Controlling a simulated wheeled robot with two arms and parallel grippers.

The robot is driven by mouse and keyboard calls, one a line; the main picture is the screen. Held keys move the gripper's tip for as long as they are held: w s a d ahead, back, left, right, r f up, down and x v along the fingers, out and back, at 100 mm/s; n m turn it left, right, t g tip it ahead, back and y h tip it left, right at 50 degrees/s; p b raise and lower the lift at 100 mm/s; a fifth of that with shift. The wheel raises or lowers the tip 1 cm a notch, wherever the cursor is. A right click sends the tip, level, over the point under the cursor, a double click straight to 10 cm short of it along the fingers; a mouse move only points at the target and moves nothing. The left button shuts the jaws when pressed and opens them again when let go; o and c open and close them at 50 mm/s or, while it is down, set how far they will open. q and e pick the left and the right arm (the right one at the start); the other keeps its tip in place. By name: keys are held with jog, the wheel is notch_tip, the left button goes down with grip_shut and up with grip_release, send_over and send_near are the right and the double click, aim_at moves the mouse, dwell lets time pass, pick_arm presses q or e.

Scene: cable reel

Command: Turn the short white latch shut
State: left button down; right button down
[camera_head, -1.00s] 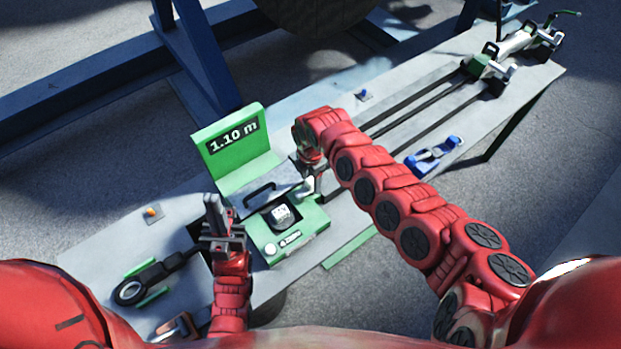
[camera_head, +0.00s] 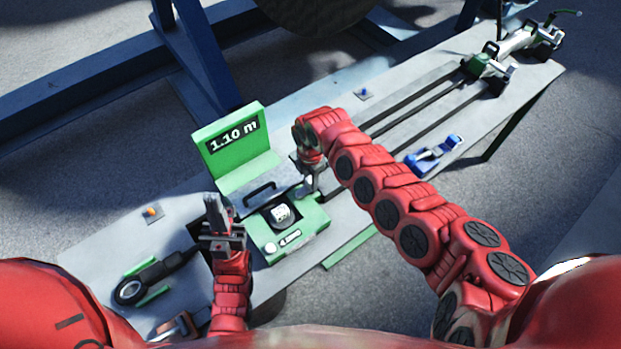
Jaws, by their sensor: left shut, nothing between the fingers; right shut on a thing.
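The green measuring unit (camera_head: 265,250) sits on the bench, with a grey lid with a black handle (camera_head: 262,193) and a white counter drum in a dark window (camera_head: 281,213). Its display (camera_head: 233,136) reads 1.10 m. My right gripper (camera_head: 309,192) points down at the right edge of the lid and is shut on the short white latch there. The fingers hide most of the latch, so its exact angle cannot be told. My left gripper (camera_head: 222,228) is shut and empty, left of the unit.
A blue clamp-like tool (camera_head: 434,155) lies on the bench to the right of my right arm. Two dark rails run to a green-and-white carriage (camera_head: 487,67) at the far end. A black ring-ended tool (camera_head: 150,278) lies at the left. A blue frame (camera_head: 200,60) stands behind.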

jog(key=shift+w+m, duration=0.15)
jog(key=shift+m, duration=0.15)
jog(key=shift+d+m+b, duration=0.1)
jog(key=shift+m+b, duration=0.4)
jog(key=shift+m, duration=0.4)
jog(key=m, duration=1.5)
jog(key=shift+m, duration=0.3)
